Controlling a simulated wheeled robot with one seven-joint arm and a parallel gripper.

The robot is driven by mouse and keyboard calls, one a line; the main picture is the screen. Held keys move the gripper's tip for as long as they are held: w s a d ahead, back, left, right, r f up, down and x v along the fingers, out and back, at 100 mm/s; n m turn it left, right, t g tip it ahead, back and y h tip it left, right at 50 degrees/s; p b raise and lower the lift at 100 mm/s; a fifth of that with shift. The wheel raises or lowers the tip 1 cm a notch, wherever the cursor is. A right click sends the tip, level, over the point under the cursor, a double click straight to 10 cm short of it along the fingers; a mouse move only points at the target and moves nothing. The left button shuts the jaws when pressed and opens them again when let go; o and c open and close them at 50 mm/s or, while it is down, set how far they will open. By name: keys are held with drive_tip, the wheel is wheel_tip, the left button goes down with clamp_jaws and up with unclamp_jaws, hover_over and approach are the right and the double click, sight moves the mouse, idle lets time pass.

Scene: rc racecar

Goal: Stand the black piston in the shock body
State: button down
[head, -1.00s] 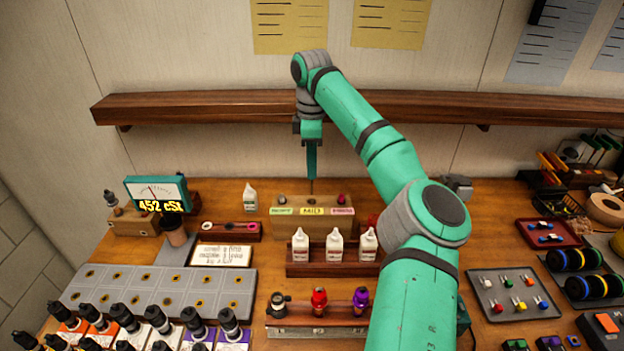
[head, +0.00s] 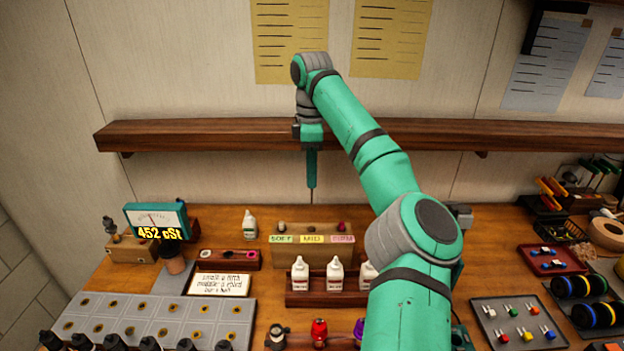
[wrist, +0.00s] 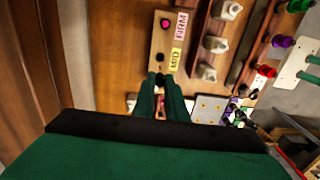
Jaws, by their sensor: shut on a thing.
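My gripper (head: 311,186) points down above the wooden block (head: 296,255) labelled SOFT, MID and FIRM, clear of its top. In the wrist view my gripper (wrist: 159,78) is shut, with a small dark tip between its fingers. This looks like the black piston, mostly hidden by the fingers. A dark round spot shows beside the MID label; I cannot tell whether it is an empty hole. A red piece (wrist: 165,23) stands at the FIRM end. A grey cylinder (head: 110,227) on a small wooden stand at the left may be the shock body; I cannot tell for sure.
White bottles (head: 335,270) stand in a rack in front of the block. A dark red tray (head: 228,266) and a meter (head: 157,218) lie to the left. A wooden shelf (head: 220,134) runs along the wall behind my arm. Black, red and purple caps stand nearer the front.

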drive_tip(key=shift+r, duration=3.65)
drive_tip(key=shift+a+r, duration=0.15)
drive_tip(key=shift+r, duration=0.8)
drive_tip(key=shift+d, duration=0.35)
